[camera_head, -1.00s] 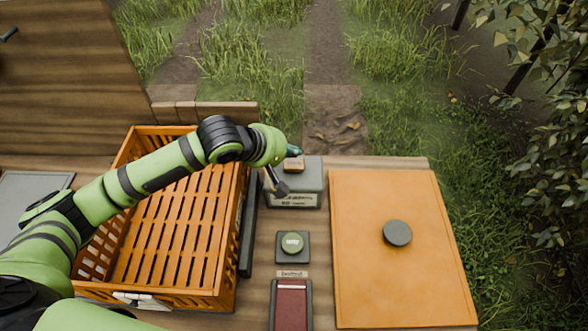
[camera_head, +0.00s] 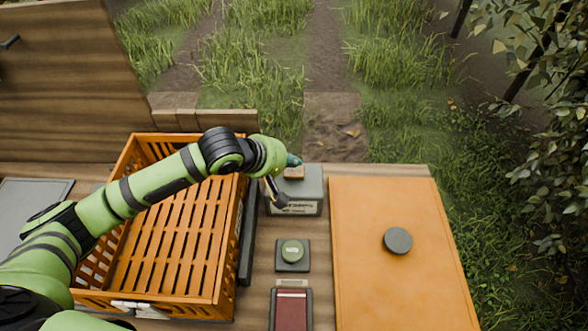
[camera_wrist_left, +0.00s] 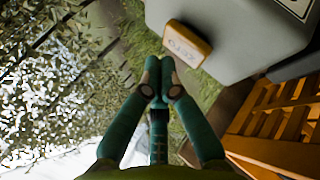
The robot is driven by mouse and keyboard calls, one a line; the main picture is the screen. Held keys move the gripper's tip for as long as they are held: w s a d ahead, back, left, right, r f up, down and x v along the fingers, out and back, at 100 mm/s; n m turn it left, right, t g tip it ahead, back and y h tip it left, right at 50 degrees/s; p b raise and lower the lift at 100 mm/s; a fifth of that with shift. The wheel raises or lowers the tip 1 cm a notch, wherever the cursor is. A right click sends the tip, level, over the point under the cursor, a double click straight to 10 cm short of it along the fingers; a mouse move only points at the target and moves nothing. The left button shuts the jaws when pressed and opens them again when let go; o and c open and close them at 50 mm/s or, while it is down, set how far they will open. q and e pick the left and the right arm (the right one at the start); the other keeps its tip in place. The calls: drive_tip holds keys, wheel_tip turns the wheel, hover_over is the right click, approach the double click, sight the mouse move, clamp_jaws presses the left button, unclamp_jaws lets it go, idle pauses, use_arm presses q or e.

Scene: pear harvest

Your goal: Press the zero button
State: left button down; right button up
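A small orange-brown button (camera_head: 294,173) with lettering sits on top of a grey box (camera_head: 311,186) beyond the green push button. I take it as the zero button, though its lettering is too blurred to read. In the left wrist view the button (camera_wrist_left: 187,43) shows on the grey box (camera_wrist_left: 245,35), above and to the right of my fingertips. My left gripper (camera_head: 293,160) is close to the button at the box's far edge. In the wrist view its teal fingertips (camera_wrist_left: 158,75) meet, with nothing between them; contact with the button is not visible. My right gripper is not in view.
An empty orange crate (camera_head: 228,275) stands under my left arm. An orange board (camera_head: 400,285) with a dark knob (camera_head: 398,241) fills the right side.

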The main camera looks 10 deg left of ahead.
sight(291, 173)
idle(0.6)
use_arm(q)
drive_tip(key=shift+f, duration=0.4)
drive_tip(key=shift+f, duration=0.65)
idle(0.7)
drive_tip(key=shift+r+p, duration=0.1)
drive_tip(key=shift+p, duration=0.2)
drive_tip(key=shift+r+p, duration=0.95)
drive_tip(key=shift+p, duration=0.3)
wheel_tip(291, 173, up, 5)
drive_tip(key=p, duration=0.6)
